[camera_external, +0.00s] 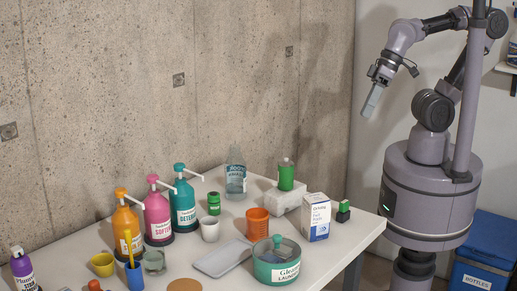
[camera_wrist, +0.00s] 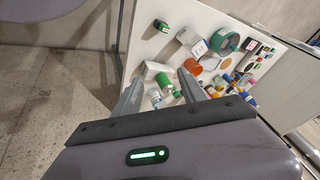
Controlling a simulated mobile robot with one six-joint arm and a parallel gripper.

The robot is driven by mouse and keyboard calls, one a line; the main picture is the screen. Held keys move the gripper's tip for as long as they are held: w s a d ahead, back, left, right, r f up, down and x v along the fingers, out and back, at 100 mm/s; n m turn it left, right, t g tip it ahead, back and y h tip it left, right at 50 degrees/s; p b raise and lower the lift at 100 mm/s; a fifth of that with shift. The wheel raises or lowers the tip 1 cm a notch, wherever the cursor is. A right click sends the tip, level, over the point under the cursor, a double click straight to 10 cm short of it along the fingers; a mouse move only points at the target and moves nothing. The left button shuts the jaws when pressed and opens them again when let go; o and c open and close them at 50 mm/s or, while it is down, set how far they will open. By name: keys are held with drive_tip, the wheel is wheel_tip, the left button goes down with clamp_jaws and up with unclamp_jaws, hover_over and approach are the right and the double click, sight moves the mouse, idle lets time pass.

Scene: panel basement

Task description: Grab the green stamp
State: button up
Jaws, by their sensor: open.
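The green stamp (camera_external: 343,211), a small block with a green top and a black body, stands near the right end of the white table, just right of a white carton. In the wrist view a small green-and-black thing (camera_wrist: 160,25) near the table's edge looks like the same stamp. My gripper (camera_external: 371,101) is raised high above the table's right end, well above the stamp and apart from it. In the wrist view my gripper (camera_wrist: 160,78) has its two fingers spread with nothing held between them.
The white carton (camera_external: 316,217) stands close left of the stamp. Behind it, a green bottle (camera_external: 286,174) is on a pale block (camera_external: 265,192). An orange cup (camera_external: 257,224), a teal tub (camera_external: 277,271) and pump bottles (camera_external: 184,202) stand further left. A concrete wall (camera_external: 130,90) runs behind the table.

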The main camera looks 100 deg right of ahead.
drive_tip(key=w+a+f+n+g+p, duration=0.3)
drive_tip(key=w+a+n, duration=0.1)
drive_tip(key=w+n, duration=0.15)
drive_tip(key=n+g+h+p, duration=0.1)
drive_tip(key=n+g+h, duration=0.1)
drive_tip(key=n, duration=0.4)
hover_over(344, 201)
drive_tip(key=s, duration=0.1)
wheel_tip(344, 201, down, 6)
drive_tip(key=f+b, duration=0.2)
drive_tip(key=f, duration=0.2)
drive_tip(key=f+b, duration=0.1)
drive_tip(key=f, duration=0.3)
drive_tip(key=f+b, duration=0.2)
drive_tip(key=f, duration=0.2)
drive_tip(key=shift+a+f+b, duration=0.25)
drive_tip(key=shift+f+b, duration=0.1)
drive_tip(key=shift+f, duration=0.05)
drive_tip(key=f+b, duration=0.1)
drive_tip(key=f, duration=0.1)
drive_tip(key=f+b, duration=0.1)
drive_tip(key=f, duration=0.1)
drive_tip(key=w+f+b, duration=0.1)
drive_tip(key=shift+d+f, duration=0.15)
drive_tip(key=shift+f, duration=0.25)
drive_tip(key=shift+r, duration=0.2)
clamp_jaws()
